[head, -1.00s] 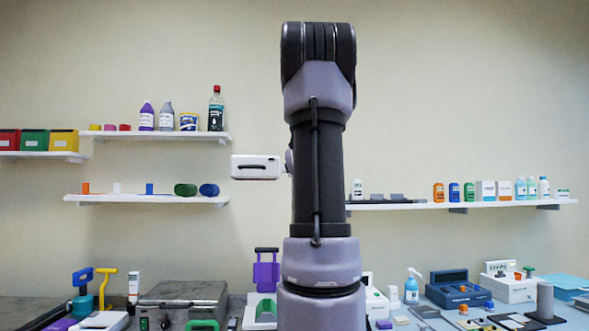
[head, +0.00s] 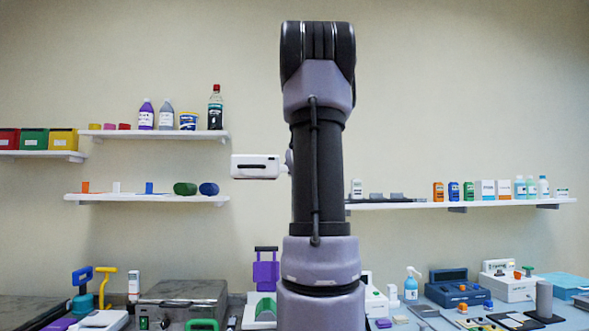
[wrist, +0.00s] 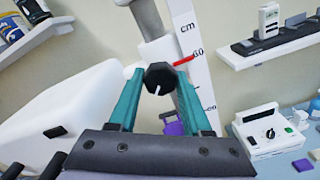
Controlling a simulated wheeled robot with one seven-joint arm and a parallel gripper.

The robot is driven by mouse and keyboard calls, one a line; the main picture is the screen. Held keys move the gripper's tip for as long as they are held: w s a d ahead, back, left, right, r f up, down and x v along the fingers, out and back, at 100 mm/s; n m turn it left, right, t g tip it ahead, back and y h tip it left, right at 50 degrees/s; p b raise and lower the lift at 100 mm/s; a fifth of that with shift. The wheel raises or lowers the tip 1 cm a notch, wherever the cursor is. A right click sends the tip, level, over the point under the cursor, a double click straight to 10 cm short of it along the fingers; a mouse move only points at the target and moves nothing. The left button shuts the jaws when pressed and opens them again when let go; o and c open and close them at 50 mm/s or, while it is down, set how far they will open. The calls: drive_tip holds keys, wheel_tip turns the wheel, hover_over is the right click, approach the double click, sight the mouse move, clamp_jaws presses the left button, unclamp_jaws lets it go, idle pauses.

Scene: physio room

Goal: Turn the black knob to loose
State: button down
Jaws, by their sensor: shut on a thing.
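The black knob (wrist: 160,76) is in the middle of the wrist view, on a grey-white post. A short white mark shows on its face, pointing down and slightly left. My gripper (wrist: 159,82) has its two teal fingers on either side of the knob, shut on it. No loose or tight marking can be read. In the head view my arm stands upright in the middle, and the knob and my gripper are hidden behind it.
A white scale strip marked cm (wrist: 188,35) with a red pointer stands just behind the knob. A large white housing (wrist: 85,108) lies close on the left. Wall shelves (head: 150,135) and a crowded bench with a grey metal case (head: 180,303) surround the arm.

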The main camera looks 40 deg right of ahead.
idle(0.4)
drive_tip(key=shift+c, duration=1.7)
unclamp_jaws()
drive_tip(key=v, duration=1)
drive_tip(key=shift+s, duration=0.35)
drive_tip(key=shift+a, duration=0.2)
